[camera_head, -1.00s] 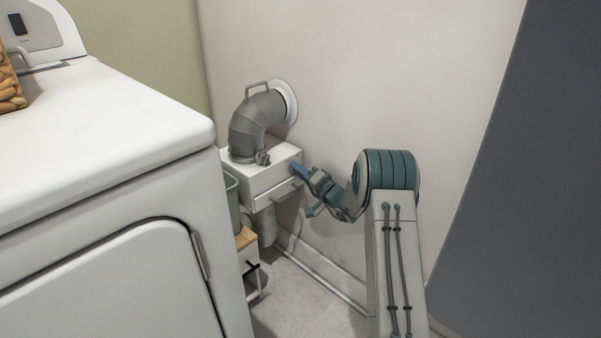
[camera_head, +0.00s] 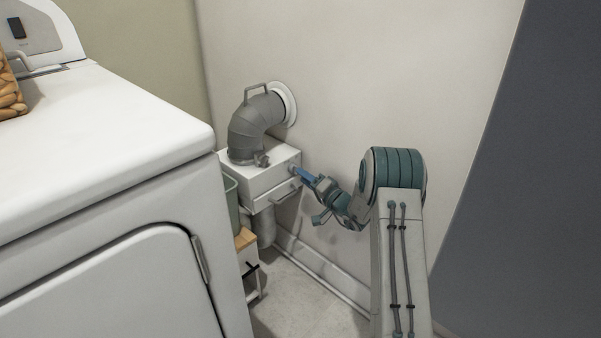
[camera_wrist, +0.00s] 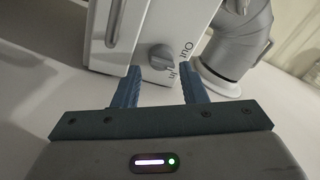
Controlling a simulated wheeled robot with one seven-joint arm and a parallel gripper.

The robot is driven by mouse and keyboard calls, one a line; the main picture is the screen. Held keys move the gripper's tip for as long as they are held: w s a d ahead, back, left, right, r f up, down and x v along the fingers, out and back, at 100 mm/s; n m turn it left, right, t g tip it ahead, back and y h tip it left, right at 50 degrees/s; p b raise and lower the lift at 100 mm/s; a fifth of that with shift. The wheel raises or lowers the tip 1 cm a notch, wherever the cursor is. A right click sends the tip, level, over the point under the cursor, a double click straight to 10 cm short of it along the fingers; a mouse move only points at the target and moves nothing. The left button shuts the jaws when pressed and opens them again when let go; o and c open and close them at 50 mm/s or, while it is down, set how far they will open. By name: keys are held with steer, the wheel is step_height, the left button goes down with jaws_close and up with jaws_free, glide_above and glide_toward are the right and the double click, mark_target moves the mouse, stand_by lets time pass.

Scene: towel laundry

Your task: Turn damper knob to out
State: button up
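The damper knob (camera_wrist: 162,57) is a small grey round knob on the face of a white box (camera_wrist: 120,60). In the wrist view, the marking "OUT" (camera_wrist: 187,50) stands beside it, with a second marking partly hidden near the right fingertip. I cannot tell which marking the knob points to. My gripper (camera_wrist: 160,78) is open, its two blue fingers apart and empty. The knob lies just beyond and between the fingertips, not gripped. In the head view, my gripper (camera_head: 302,176) is at the right face of the white box (camera_head: 262,182), where the knob is hardly visible.
A grey elbow duct (camera_head: 252,125) with a handle rises from the box to a white wall collar (camera_head: 288,103). A drawer-like handle (camera_head: 286,194) projects below the knob. The white dryer (camera_head: 110,120) stands at left. The wall right of the box is bare.

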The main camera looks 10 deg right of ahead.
steer(key=p+v, duration=0.2)
steer(key=v, duration=0.8)
steer(key=shift+s+d+p, duration=0.2)
steer(key=shift+d+p, duration=0.05)
steer(key=shift+p, duration=0.05)
steer(key=shift+a, duration=0.1)
steer(key=s+a+r+n+g+y+p, duration=0.1)
steer(key=s+a+r+n+g+p, duration=0.1)
steer(key=s+a+r+g+p, duration=0.55)
steer(key=s+a+r+n+g+p, duration=0.2)
steer(key=s+a+r+p, duration=0.2)
steer(key=r, duration=0.7)
steer(key=s+a+r+n+g+y+p, duration=0.15)
steer(key=s+a+r+g+p, duration=0.35)
steer(key=r, duration=0.5)
steer(key=s+d+r+g+h+p, duration=0.1)
steer(key=s+r+g+h+p, duration=0.1)
steer(key=s+r+h+p, duration=0.8)
steer(key=s+d+r+t+h+p, duration=0.1)
steer(key=s+d+r+p, duration=0.3)
steer(key=s+r+p, duration=0.1)
steer(key=s+d+r+t+h+p, duration=0.2)
steer(key=s+r+p, duration=0.3)
steer(key=r, duration=0.3)
steer(key=shift+s+d+r+p, duration=0.15)
steer(key=shift+d+r+p, duration=0.15)
steer(key=shift+d+p, duration=0.6)
